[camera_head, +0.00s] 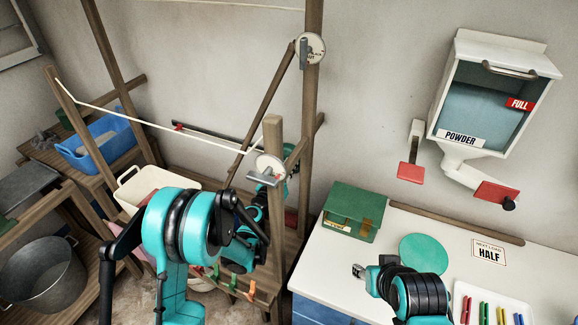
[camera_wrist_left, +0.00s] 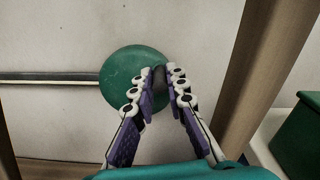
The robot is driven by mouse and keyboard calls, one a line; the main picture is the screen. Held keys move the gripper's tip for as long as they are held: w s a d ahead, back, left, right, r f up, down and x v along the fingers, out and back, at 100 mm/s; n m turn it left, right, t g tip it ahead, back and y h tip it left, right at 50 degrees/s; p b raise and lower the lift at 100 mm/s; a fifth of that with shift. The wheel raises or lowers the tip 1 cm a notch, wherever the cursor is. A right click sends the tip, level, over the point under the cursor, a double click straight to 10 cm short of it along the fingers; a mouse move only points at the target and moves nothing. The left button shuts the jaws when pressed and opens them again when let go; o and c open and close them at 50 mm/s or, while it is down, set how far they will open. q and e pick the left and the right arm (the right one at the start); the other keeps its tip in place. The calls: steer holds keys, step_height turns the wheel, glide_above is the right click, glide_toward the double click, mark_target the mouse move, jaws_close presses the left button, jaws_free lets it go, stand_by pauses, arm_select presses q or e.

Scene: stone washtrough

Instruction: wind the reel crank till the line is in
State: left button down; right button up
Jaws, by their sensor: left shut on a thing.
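In the left wrist view a round green disc (camera_wrist_left: 122,80), which looks like the reel, sits against the pale wall. My left gripper (camera_wrist_left: 166,78) is in front of it, its fingers shut on a small dark crank knob (camera_wrist_left: 159,75) near the disc's right edge. In the head view my left arm and the wooden posts largely hide that gripper and the reel. The white line (camera_head: 165,128) runs from the left post to a white labelled disc (camera_head: 271,166) on the middle post. My right gripper (camera_head: 359,271) is low over the white counter; its finger gap is unclear.
Wooden posts (camera_head: 275,215) stand close around my left arm. A cream basket (camera_head: 128,190) and metal tub (camera_head: 40,275) are at left.

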arm_select(q)
steer(key=shift+s+d+f+m+b, duration=0.1)
steer(key=shift+d+f+m+b, duration=0.1)
steer(key=shift+f+m+b, duration=0.25)
steer(key=shift+s+d+f+m+b, duration=0.15)
steer(key=shift+m+b, duration=0.1)
steer(key=shift+m, duration=0.3)
arm_select(e)
steer(key=shift+f, duration=1.2)
arm_select(q)
steer(key=shift+d+m, duration=0.15)
steer(key=shift+m, duration=0.65)
steer(key=c, duration=1.5)
jaws_free()
steer(key=shift+c, duration=0.2)
steer(key=v, duration=0.7)
steer(key=shift+s, duration=0.2)
steer(key=shift+f, duration=0.1)
